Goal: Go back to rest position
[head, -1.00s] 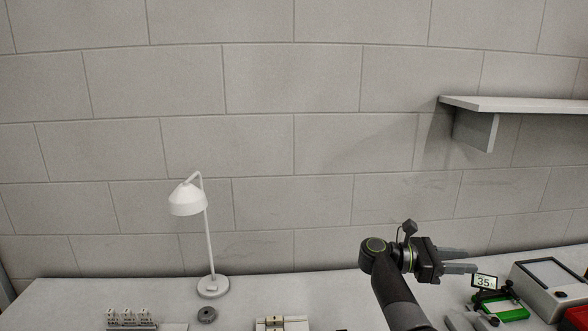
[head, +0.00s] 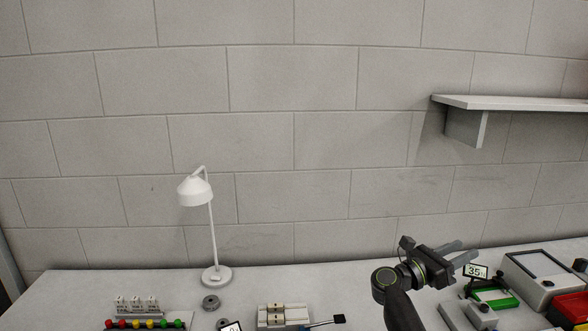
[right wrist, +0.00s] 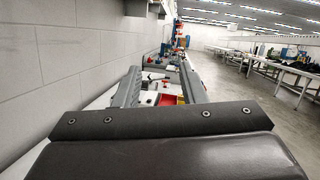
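My right gripper (head: 462,256) is above the right part of the white table, pointing right in the head view. Its two fingers stand apart with nothing between them. In the right wrist view the open fingers (right wrist: 162,88) reach forward over the table, with the block wall at the left. My left gripper is in neither view.
A white lamp (head: 194,190) stands on the table (head: 110,287) at left. A small display reading 35 (head: 475,271), a green device (head: 495,298) and a grey box with a screen (head: 546,275) are near my right gripper. A shelf (head: 510,103) juts from the wall above right.

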